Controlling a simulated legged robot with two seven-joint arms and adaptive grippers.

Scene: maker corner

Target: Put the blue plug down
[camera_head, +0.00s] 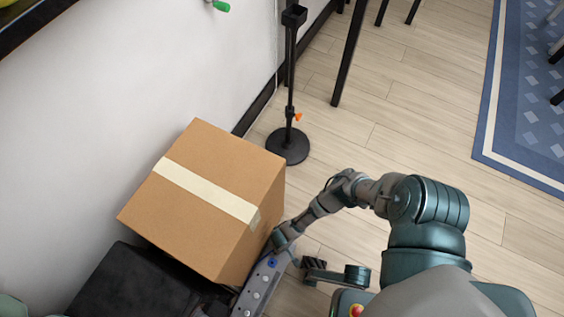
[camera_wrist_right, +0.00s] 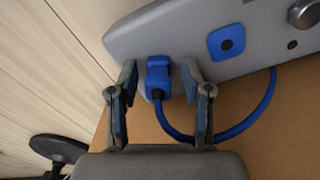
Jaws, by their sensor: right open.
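The blue plug (camera_wrist_right: 158,76) is in the right wrist view, at the edge of a long grey power strip (camera_wrist_right: 195,28). I cannot tell whether it touches the strip or sits in it. A blue cable (camera_wrist_right: 255,112) runs from the plug and curves to the right. My right gripper (camera_wrist_right: 159,70) is open, with one finger on each side of the plug and gaps showing. In the head view this gripper (camera_head: 284,243) is beside the strip (camera_head: 262,283), and the plug cannot be made out. My left gripper is not in view.
A taped cardboard box (camera_head: 205,200) stands left of the gripper, close to it. A black stand with a round base (camera_head: 287,147) is behind the box. A black case (camera_head: 130,285) is at lower left. Wooden floor (camera_head: 400,110) is clear toward the blue rug (camera_head: 530,110).

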